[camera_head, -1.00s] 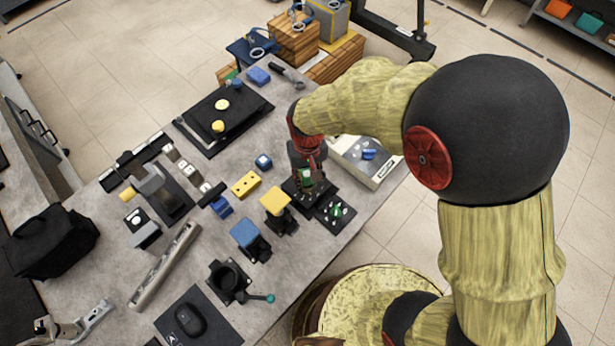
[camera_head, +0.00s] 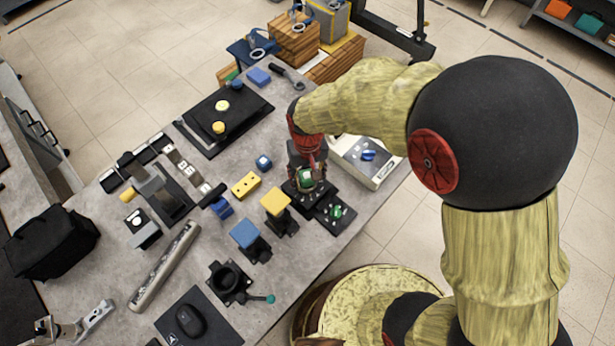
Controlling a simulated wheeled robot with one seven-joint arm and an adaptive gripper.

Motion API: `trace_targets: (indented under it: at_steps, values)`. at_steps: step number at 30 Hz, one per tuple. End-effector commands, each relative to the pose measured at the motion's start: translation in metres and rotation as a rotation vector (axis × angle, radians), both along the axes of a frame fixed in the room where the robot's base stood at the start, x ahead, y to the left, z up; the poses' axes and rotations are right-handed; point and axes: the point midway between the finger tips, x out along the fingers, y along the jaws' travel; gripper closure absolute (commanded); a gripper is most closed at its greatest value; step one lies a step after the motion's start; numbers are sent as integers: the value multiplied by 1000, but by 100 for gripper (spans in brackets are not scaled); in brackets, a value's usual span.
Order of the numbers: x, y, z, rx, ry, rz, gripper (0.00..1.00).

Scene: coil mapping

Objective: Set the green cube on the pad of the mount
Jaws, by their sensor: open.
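The green cube (camera_head: 305,175) shows at the lower end of my gripper (camera_head: 305,171), over a black base (camera_head: 292,190) with small light marks. The fingers are open around or just above the cube; the small view does not show whether they touch it. The cube's underside is hidden, so I cannot tell what it rests on. Two black stands have coloured pads on top: a yellow one (camera_head: 275,200) and a blue one (camera_head: 243,233), both left of my gripper and bare. I cannot tell for sure which thing is the mount.
A black plate with a green round part (camera_head: 336,211) lies just right of the cube. A white box with a blue part (camera_head: 368,155) is behind it. A handled black holder (camera_head: 230,281) stands in front.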

Motion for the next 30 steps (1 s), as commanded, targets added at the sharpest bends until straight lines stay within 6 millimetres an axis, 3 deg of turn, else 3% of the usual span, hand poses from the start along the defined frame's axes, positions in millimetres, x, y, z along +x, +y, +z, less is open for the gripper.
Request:
trace_targets:
  at_steps: [9, 15, 27, 30]
  values:
    - [1, 0, 67, 3, -4, 0, 52]
    - [0, 0, 98, 1, -2, 0, 52]
    - [0, -1, 114, 3, -4, -2, 52]
    - [2, -13, 130, 14, -28, -20, 52]
